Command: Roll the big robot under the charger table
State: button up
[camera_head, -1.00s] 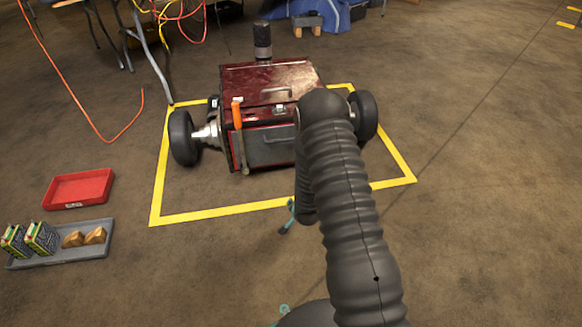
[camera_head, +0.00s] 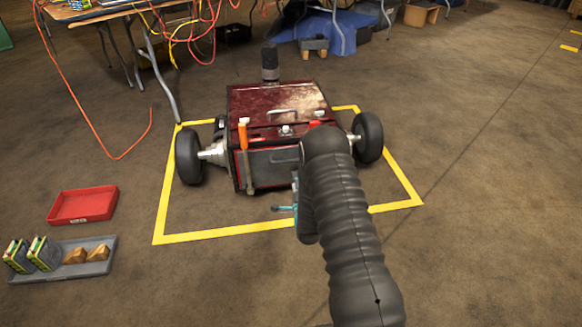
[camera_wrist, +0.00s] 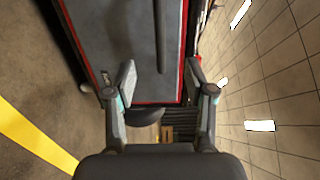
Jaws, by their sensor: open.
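The big robot (camera_head: 275,150) is a dark red box with two black wheels, standing inside a yellow floor outline. An orange-handled lever (camera_head: 243,140) is on its near face. In the wrist view its grey panel (camera_wrist: 115,25) with a dark handle bar (camera_wrist: 163,35) fills the top. The charger table (camera_head: 110,14) stands behind and to the left, partly cut off, with cables hanging from it. My gripper (camera_wrist: 160,85) is open and empty, its fingers pointing at the panel, apart from the handle bar. In the head view my arm mostly hides my gripper (camera_head: 286,208).
Yellow tape (camera_head: 230,233) marks the floor around the big robot. A folding-table leg (camera_head: 160,75) and an orange cable (camera_head: 90,125) are at the left. A red tray (camera_head: 83,205) and a grey tray (camera_head: 95,265) with boxes lie at front left. Floor at right is clear.

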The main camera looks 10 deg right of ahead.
aim_at(290, 162)
jog(key=shift+w+b, duration=1.7)
jog(key=shift+w, duration=4.15)
grip_shut()
